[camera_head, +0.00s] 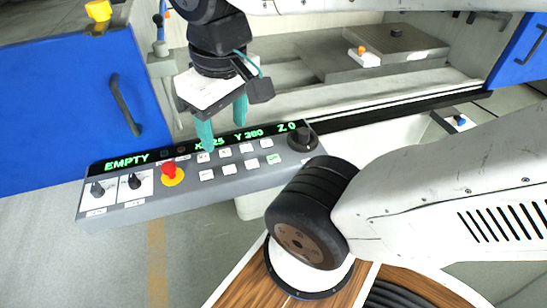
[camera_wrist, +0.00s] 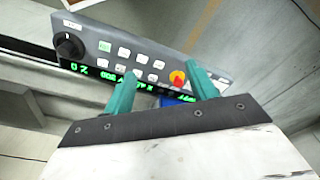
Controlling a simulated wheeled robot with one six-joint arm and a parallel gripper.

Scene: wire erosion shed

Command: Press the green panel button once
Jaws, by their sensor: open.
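The grey control panel (camera_head: 140,208) runs across the middle of the head view. Its green button (camera_head: 274,159) sits in the lower row at the right, near the black knob. In the wrist view the green button (camera_wrist: 105,46) is at the upper left of the panel. My gripper (camera_head: 224,132) is open, with two teal fingers pointing down over the display strip and the white buttons, left of the green button. In the wrist view my gripper (camera_wrist: 159,74) spans part of the panel, and the green button is outside its fingers. I cannot tell whether the fingertips touch the panel.
A red stop button (camera_head: 170,169) on a yellow base stands left of the white buttons. A black knob (camera_head: 302,136) rises at the panel's right end. Two selector switches (camera_head: 134,181) sit at the left. A blue cabinet door (camera_head: 75,110) is behind.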

